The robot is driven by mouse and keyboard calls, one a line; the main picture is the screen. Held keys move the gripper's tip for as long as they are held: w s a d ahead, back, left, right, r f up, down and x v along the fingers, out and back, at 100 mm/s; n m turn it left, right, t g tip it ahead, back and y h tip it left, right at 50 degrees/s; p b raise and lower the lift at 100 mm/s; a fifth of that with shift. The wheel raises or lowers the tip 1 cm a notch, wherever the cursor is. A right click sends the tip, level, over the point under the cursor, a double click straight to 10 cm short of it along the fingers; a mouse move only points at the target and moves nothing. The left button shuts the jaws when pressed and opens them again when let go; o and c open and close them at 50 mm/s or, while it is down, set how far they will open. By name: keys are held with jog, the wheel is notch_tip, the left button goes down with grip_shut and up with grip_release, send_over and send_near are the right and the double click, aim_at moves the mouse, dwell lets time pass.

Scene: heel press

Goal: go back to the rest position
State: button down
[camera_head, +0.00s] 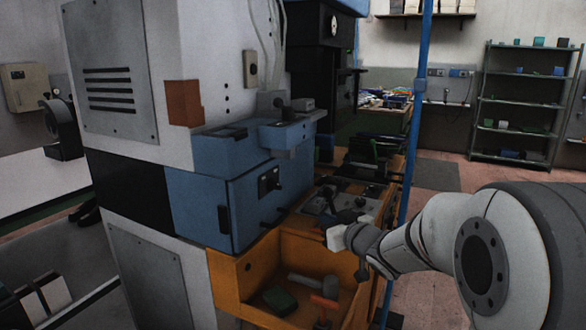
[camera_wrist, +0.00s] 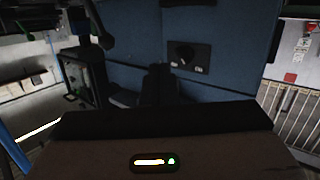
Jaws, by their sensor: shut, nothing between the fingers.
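My gripper (camera_head: 335,218) is at the end of my white and grey arm, in front of the blue and grey heel press (camera_head: 240,195). It looks shut and empty, over the orange bench beside the press. In the wrist view, my gripper's dark fingers (camera_wrist: 158,84) stand close together in front of the blue press front (camera_wrist: 230,65). A dark plate with a knob (camera_wrist: 187,55) shows on that front. No part of the gripper is seen touching the press.
An orange open bin (camera_head: 230,290) below the press holds a hammer-like tool (camera_head: 312,284) and a green block (camera_head: 280,301). A blue post (camera_head: 415,110) stands close behind my arm. Green shelves (camera_head: 525,100) stand at the back right, with open floor before them.

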jog(key=s+d+r+m+g+h+p, duration=0.3)
jog(key=s+d+m+h+p, duration=0.2)
jog(key=s+d+h, duration=0.35)
jog(key=s+a+f+m+g+y+p, duration=0.1)
jog(key=s+g+p, duration=0.4)
jog(key=s, duration=1.8)
jog(key=a+g, duration=0.1)
jog(key=g, duration=0.2)
jog(key=shift+s+f+g+p, duration=0.15)
jog(key=shift+s+g+p, duration=0.05)
jog(key=shift+g+p, duration=0.2)
